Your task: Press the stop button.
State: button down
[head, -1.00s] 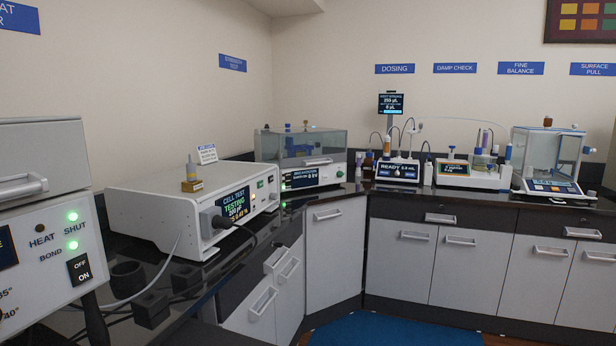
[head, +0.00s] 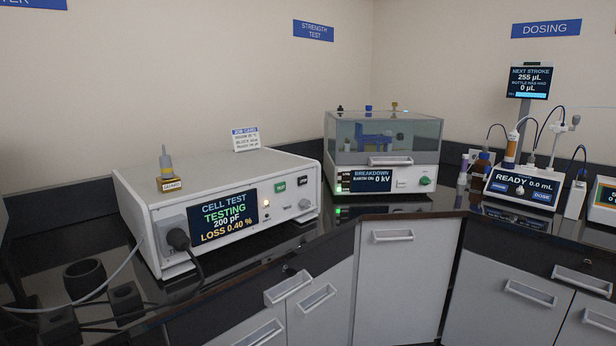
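No button that I can read as "stop" shows clearly. The cell test instrument (head: 225,207) is a white box on the dark bench at left; its screen (head: 229,213) reads "CELL TEST, TESTING, 200 pF, LOSS 0.40 %". Its front has a green label or button (head: 280,188), a small dark button (head: 302,181) whose marking is too small to read, a lit amber lamp and a round knob (head: 304,204). The breakdown tester (head: 383,152) behind it has a clear-sided chamber, a screen reading "BREAKDOWN" and "0 kV", and a green knob or button (head: 425,181). My gripper is not in view.
A black plug and cable (head: 179,239) stick out from the cell test front. A small bottle (head: 168,170) and a job card (head: 245,138) stand on top. Dark blocks (head: 125,299) lie at front left. The dosing unit (head: 520,186) stands at right. Cabinet handles (head: 287,287) project below the bench.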

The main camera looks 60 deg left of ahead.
aim_at(302, 180)
jog(key=u, duration=0.45)
jog(key=i, duration=0.85)
jog(key=u, duration=1.55)
jog(key=i, duration=0.7)
jog(key=u, duration=0.65)
